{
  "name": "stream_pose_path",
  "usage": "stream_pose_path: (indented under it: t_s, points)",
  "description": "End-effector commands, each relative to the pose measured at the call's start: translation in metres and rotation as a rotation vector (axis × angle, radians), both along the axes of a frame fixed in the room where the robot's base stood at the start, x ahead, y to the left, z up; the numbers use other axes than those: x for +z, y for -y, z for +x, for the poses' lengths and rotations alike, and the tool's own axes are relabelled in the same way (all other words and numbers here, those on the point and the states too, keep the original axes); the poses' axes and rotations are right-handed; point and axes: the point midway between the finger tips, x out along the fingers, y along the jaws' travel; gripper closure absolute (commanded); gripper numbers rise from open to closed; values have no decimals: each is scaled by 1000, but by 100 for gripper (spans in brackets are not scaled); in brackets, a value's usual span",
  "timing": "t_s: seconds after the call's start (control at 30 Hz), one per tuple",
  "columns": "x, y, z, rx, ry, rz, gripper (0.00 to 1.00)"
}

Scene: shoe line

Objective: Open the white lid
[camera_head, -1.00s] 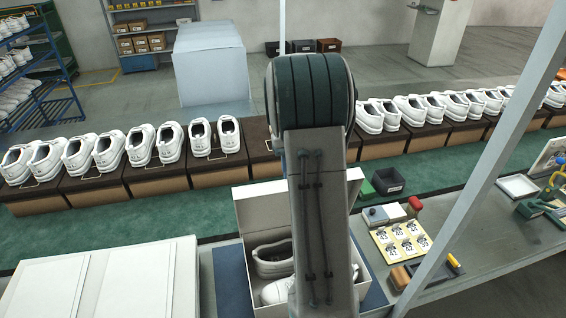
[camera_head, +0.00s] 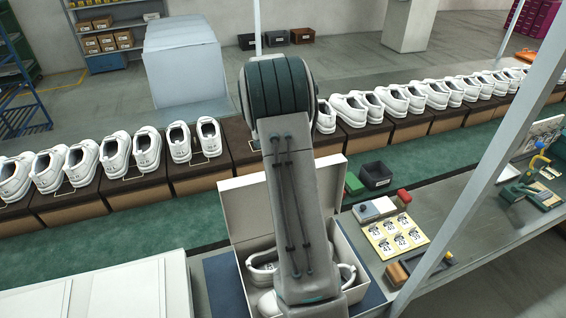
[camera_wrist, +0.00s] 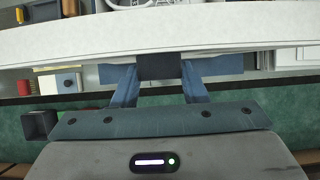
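The white lid (camera_head: 246,218) stands raised at the back of an open white shoe box in the head view. White shoes (camera_head: 262,270) lie in the box, partly covered by my arm. In the wrist view, a broad white panel (camera_wrist: 160,40) runs across the top, close to my gripper; I cannot tell whether it is the lid or a box wall. My gripper (camera_wrist: 160,68) has blue fingers reaching toward this panel, with a dark block between their tips. Whether they grip anything is unclear. In the head view my arm hides the gripper.
Paired white shoes stand on a row of brown blocks (camera_head: 140,190) behind the box. White panels (camera_head: 100,295) lie left of it. A pale post (camera_head: 490,170) crosses the right side.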

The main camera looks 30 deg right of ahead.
Motion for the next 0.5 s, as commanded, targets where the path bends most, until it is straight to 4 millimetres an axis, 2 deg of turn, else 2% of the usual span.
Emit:
stream_pose_path:
  t_s: [0.03,0.1,0.5]
  points:
    - [-10,-6,0,11,-11,15,55]
    - [-10,-6,0,10,-11,15,38]
    - [-4,2,-2,-5,-6,8,38]
